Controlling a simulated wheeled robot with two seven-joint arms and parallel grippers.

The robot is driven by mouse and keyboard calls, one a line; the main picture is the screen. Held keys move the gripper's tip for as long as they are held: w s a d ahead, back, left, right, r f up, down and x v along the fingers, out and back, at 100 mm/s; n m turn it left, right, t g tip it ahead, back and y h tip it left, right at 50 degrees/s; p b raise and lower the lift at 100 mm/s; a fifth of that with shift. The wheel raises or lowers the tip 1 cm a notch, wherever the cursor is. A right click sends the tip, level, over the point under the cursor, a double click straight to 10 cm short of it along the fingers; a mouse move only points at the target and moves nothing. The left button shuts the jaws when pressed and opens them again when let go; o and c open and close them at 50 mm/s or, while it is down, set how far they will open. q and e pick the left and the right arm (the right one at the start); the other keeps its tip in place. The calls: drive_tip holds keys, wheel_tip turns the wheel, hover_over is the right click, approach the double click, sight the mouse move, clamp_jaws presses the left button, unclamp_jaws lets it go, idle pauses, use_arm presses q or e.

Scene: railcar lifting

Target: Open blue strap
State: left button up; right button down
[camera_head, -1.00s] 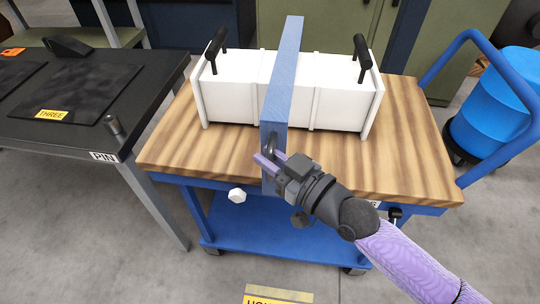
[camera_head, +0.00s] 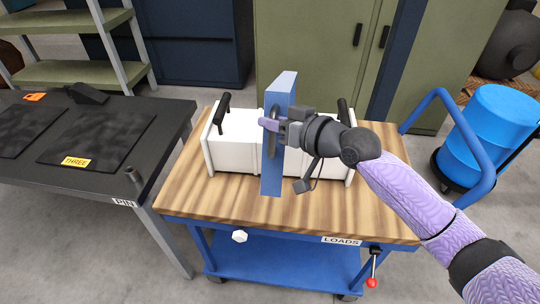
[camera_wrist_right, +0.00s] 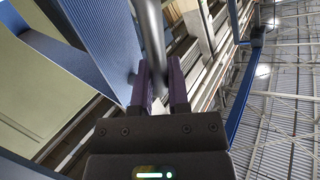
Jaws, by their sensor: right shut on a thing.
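The blue strap (camera_head: 272,178) stands upright as a flat band in front of and above the middle of the white box (camera_head: 235,152) in the head view. A grey metal handle bar is fixed to the strap. My right gripper (camera_head: 270,124) is shut on this handle at the strap's upper part. In the right wrist view, the handle (camera_wrist_right: 152,40) passes between the dark purple fingers (camera_wrist_right: 160,90), with the blue strap (camera_wrist_right: 105,40) at left. My arm hides part of the box's right side. My left gripper is not in view.
The box stands on a wood-topped cart (camera_head: 350,215) with a blue push handle (camera_head: 440,95) at right. A black table (camera_head: 110,180) stands close at left. A blue barrel (camera_head: 500,125) is at far right. Green cabinets (camera_head: 320,40) stand behind.

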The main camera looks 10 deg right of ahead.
sight(279, 90)
drive_tip(key=shift+m+g, duration=0.8)
drive_tip(key=shift+m, duration=0.1)
drive_tip(key=w+r, duration=0.2)
drive_tip(key=w+d+r, duration=0.1)
drive_tip(key=w+r, duration=0.2)
drive_tip(key=w+d+r, duration=0.1)
drive_tip(key=w+r, duration=0.1)
drive_tip(key=r, duration=0.1)
drive_tip(key=shift+w+d+r+p, duration=0.2)
drive_tip(key=shift+w+d+p, duration=0.05)
drive_tip(key=shift+p, duration=0.15)
